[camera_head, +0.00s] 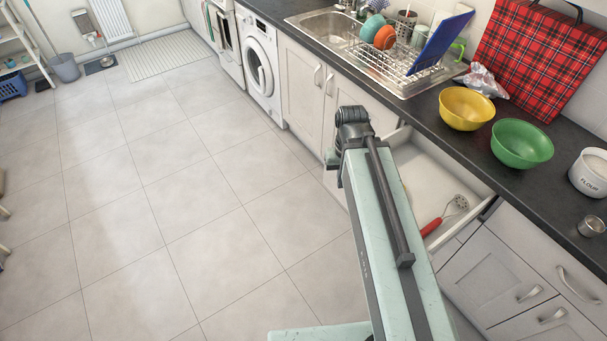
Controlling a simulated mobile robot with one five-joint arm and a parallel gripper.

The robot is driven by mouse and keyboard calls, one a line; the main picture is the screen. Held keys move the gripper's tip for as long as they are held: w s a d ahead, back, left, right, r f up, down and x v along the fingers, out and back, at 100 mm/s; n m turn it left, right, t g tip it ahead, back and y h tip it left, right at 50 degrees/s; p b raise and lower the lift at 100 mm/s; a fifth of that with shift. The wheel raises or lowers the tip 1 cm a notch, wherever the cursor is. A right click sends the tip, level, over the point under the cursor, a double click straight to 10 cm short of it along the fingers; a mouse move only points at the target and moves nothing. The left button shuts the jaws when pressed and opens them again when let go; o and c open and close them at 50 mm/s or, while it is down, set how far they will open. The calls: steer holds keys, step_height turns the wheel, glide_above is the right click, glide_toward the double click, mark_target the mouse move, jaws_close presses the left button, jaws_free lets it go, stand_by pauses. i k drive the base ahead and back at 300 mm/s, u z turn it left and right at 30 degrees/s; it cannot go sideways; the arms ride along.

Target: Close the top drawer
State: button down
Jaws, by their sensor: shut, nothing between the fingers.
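The top drawer (429,174) stands open below the counter, right of the picture's middle. Its pale inside shows, with a red-handled slotted utensil (445,215) lying in it. My mint-green arm crosses in front of the drawer and hides most of its front. The dark joint at the upper end of my arm is beside the cupboard doors. My gripper's fingers do not show; they are hidden or out of view, so I cannot see whether they touch the drawer.
A yellow bowl (466,108), a green bowl (522,144), a flour tin (592,173) and a metal cup (591,226) stand on the dark counter above. A sink with a dish rack (397,65) and a washing machine (258,62) are farther back. The tiled floor at left is clear.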

mark_target(431, 178)
steer(key=u, duration=3.25)
steer(key=k, duration=1.1)
steer(key=z, duration=0.8)
steer(key=i, duration=1)
steer(key=u, duration=0.1)
